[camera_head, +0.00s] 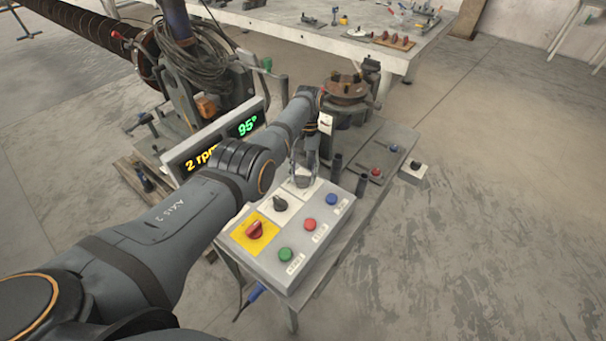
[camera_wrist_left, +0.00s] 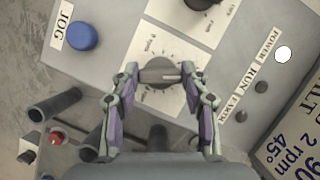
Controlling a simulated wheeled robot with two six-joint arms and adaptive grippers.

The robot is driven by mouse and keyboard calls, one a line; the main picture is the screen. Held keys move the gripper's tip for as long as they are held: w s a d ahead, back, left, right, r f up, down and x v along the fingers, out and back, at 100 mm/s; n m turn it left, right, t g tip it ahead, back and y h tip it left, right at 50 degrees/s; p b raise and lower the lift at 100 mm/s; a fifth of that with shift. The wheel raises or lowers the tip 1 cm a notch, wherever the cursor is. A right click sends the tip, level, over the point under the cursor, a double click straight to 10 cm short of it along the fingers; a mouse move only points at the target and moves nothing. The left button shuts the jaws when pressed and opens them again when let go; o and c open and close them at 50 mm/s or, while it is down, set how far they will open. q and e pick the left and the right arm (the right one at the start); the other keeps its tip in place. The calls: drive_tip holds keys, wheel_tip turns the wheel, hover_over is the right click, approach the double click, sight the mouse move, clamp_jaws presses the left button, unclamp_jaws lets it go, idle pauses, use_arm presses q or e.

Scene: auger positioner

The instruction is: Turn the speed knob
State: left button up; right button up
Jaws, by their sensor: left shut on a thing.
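The speed knob (camera_wrist_left: 158,71) is a round dark grey knob on a white scale plate with printed marks. My left gripper (camera_wrist_left: 158,84) has its two fingers on either side of the knob and is shut on it. In the head view my left gripper (camera_head: 304,174) points down onto the far edge of the grey control box (camera_head: 268,257), where the knob (camera_head: 303,183) shows only in part. The display (camera_head: 213,143) reads 2 rpm and 95°. My right gripper is not in view.
The box also carries a red knob on yellow (camera_head: 254,230), a black selector (camera_head: 280,203), and green (camera_head: 285,254), red (camera_head: 310,224) and blue (camera_head: 331,199) buttons. Dark upright posts (camera_head: 336,165) and a round rotary fixture (camera_head: 345,88) stand behind. Floor at right is clear.

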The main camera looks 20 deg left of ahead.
use_arm(q)
drive_tip(key=shift+w, duration=0.1)
drive_tip(key=o, duration=1.1)
drive_tip(key=shift+o, duration=0.2)
